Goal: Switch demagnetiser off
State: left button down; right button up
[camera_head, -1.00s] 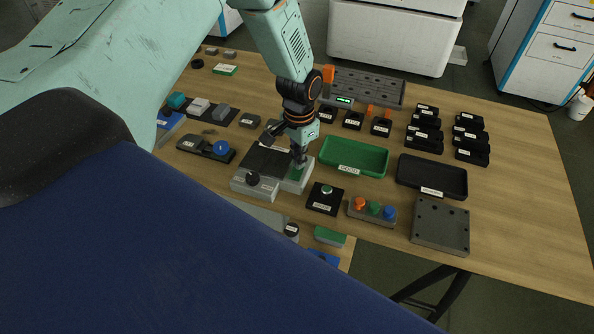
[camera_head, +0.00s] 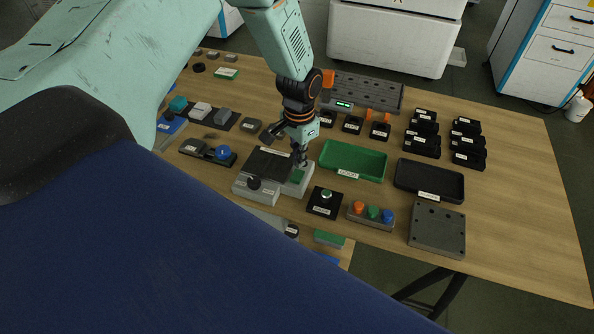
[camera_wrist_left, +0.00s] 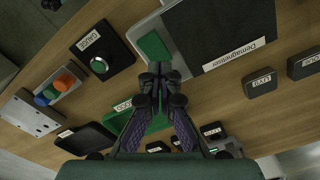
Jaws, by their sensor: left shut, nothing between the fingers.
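In the left wrist view the labelled plate (camera_wrist_left: 205,25) and the green switch (camera_wrist_left: 152,45) also show. My left gripper (camera_head: 301,163) points down at the switch, fingers shut and empty. In the wrist view its fingertips (camera_wrist_left: 160,68) lie just beside the switch's edge. I cannot tell whether they touch it. My right gripper is not in view.
A green tray (camera_head: 353,176) stands close to the right of the demagnetiser. A black box with a green button (camera_head: 326,197) and a three-button box (camera_head: 371,215) are at the front right. Bare wood shows at the far right.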

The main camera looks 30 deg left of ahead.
aim_at(299, 172)
pick_arm(q)
notch_tip(299, 172, up, 4)
jog(key=p, duration=0.3)
jog(key=shift+r, duration=0.1)
jog(key=shift+w, duration=0.1)
dwell(0.4)
